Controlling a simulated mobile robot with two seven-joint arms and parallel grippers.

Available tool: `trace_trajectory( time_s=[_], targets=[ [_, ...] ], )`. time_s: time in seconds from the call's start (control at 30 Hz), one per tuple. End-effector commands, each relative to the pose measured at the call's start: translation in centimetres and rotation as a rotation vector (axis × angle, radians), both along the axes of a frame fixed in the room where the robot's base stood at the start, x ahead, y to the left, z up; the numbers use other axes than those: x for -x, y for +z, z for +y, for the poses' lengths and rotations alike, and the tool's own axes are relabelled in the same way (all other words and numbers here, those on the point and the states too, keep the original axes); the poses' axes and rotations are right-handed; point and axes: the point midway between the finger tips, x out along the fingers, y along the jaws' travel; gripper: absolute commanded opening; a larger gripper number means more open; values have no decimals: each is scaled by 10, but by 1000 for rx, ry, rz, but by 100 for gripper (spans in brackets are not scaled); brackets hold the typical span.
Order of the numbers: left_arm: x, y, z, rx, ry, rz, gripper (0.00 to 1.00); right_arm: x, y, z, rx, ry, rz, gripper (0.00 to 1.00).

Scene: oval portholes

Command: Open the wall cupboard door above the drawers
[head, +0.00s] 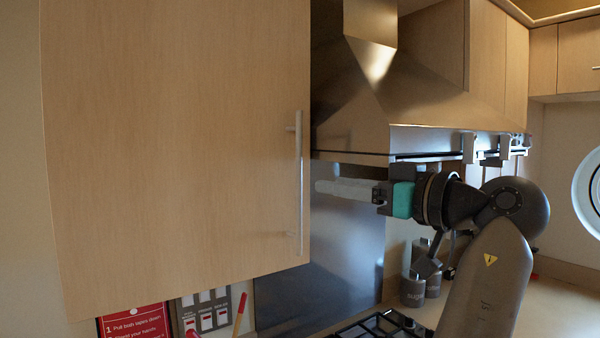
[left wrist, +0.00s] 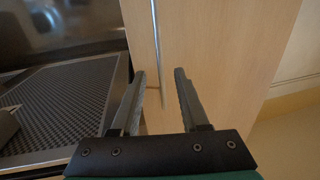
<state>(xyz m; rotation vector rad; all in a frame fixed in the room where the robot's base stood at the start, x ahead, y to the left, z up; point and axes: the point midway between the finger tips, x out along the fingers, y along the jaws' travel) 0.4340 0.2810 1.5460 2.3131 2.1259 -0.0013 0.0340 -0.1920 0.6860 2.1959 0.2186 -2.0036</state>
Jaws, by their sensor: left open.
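The wall cupboard door (head: 170,150) is a large light-wood panel filling the left of the head view, and it looks shut. Its thin vertical metal bar handle (head: 300,185) is near the right edge. My left gripper (head: 320,186) is open and empty, its pale fingers pointing left just right of the handle's lower half, apparently short of it. In the left wrist view, the handle (left wrist: 155,40) runs down the door (left wrist: 225,50) and its lower end shows between the two open fingers (left wrist: 159,76). No drawers are visible. My right gripper is out of view.
A steel range hood (head: 400,95) is right of the cupboard, just above my left gripper. Below are a hob (head: 375,326), dark canisters (head: 412,291) and a counter (head: 565,305). A red sign (head: 135,323) is under the cupboard. A round porthole (head: 590,190) is far right.

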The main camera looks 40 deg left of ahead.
Motion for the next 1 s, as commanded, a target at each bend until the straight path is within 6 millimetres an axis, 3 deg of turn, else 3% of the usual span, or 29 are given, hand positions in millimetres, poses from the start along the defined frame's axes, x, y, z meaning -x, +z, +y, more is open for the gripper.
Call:
trace_trajectory(
  time_s=[0.2,0.4,0.6,0.87,1.0],
  targets=[
    [-3,3,48,-2,3,0,45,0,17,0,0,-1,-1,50],
    [-7,2,79,-1,1,1,45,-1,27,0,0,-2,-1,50],
    [-8,0,92,-1,-1,0,45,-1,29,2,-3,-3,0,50],
    [-8,0,93,-1,-1,-1,45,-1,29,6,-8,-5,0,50],
    [-8,0,92,0,-1,0,30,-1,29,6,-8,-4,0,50]
  ],
)
